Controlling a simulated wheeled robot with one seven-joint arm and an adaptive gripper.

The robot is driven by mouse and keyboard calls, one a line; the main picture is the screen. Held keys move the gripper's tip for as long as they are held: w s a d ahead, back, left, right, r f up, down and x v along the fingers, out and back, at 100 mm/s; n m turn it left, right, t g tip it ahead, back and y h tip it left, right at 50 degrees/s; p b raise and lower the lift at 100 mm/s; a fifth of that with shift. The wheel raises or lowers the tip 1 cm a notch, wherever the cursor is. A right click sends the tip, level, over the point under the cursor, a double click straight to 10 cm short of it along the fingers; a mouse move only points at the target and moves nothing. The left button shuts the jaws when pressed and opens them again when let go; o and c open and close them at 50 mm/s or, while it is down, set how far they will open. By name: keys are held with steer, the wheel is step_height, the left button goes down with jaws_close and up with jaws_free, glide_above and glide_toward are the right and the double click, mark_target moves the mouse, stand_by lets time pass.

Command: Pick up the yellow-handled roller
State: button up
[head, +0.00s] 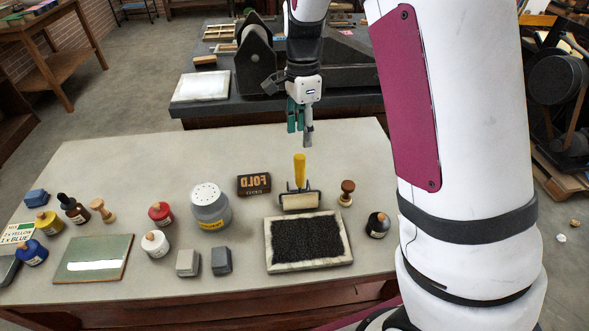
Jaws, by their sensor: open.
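The yellow-handled roller (300,171) is on the light table, just behind the black ink slab. Its yellow handle points up and away, and its pale cylinder (300,201) sits in a dark frame at the near end. My gripper (301,138) is open and empty, pointing down above the far part of the table. It appears just above the top of the handle in the picture, apart from it. How far it is above or behind the handle is hard to tell from this one view.
The ink slab (343,262) lies in front. A dark press bed (350,87) stands behind. Table space at back left is clear.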

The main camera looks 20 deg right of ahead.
mark_target(300, 176)
steer(key=shift+w+f+m, duration=0.35)
steer(key=shift+f+m, duration=0.05)
steer(key=shift+f, duration=0.8)
steer(key=f, duration=0.2)
steer(key=f+p, duration=0.1)
steer(key=f, duration=0.5)
steer(key=shift+s+f, duration=0.2)
steer(key=shift+s, duration=0.2)
steer(key=shift+s+a+f+p, duration=0.1)
steer(key=shift+f+p, duration=0.6)
steer(key=shift+f, duration=1.7)
